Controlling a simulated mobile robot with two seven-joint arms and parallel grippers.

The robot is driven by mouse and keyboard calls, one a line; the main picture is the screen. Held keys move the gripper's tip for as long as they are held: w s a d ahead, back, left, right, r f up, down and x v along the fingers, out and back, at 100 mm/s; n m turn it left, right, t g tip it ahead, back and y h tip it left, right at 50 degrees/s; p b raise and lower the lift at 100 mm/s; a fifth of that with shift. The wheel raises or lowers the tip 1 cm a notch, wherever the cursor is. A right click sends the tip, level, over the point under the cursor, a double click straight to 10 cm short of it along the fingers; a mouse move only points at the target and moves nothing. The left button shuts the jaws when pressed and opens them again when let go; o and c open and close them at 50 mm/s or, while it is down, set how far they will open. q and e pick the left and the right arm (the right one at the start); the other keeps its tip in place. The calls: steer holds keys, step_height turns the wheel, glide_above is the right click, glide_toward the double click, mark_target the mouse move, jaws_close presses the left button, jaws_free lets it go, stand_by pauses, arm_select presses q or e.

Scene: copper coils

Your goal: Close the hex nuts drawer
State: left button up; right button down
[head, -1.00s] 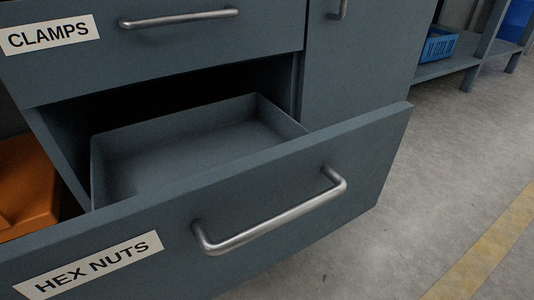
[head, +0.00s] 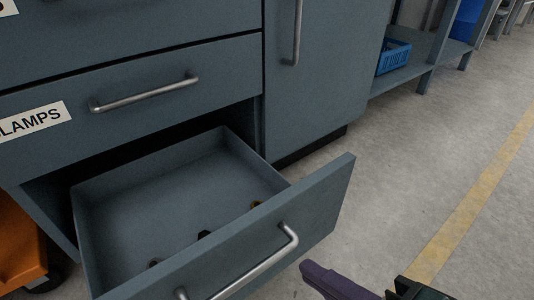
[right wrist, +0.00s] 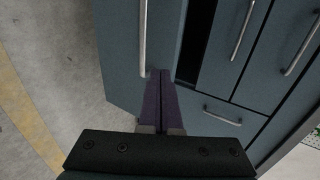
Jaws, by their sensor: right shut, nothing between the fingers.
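The hex nuts drawer (head: 325,207) is the grey-blue bottom drawer below the clamps drawer, pulled well out. Its label is outside the head view now. Its silver bar handle (head: 262,266) is partly cut off by the lower edge. A few small dark and brass-coloured bits lie inside, mostly hidden by the front. My right gripper (head: 308,267) is shut and empty, with purple fingers, outside the drawer front near the handle's right end. In the right wrist view its fingertips (right wrist: 165,74) overlap the drawer front near one handle end (right wrist: 143,40); contact is unclear. My left gripper is not in view.
The clamps drawer (head: 200,110) above is shut. A cabinet door (head: 325,70) with an upright handle stands to its right. An orange bin (head: 18,245) is at the lower left. A blue crate (head: 393,57) sits on a shelf. The floor (head: 420,170) at right is clear.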

mark_target(255, 227)
steer(key=b+x, duration=0.1)
steer(key=x, duration=0.2)
steer(key=b+x, duration=0.2)
steer(key=x, duration=0.1)
steer(key=r+b+x, duration=0.1)
steer(key=b+x, duration=0.1)
steer(key=x, duration=0.1)
steer(key=shift+w+a+r, duration=0.1)
steer(key=shift+w+a, duration=0.2)
steer(key=shift+w+a+r+b, duration=0.1)
steer(key=shift+w+a+b, duration=0.1)
steer(key=shift+w+b, duration=0.15)
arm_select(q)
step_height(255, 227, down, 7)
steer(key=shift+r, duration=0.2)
arm_select(e)
steer(key=shift+s, duration=0.1)
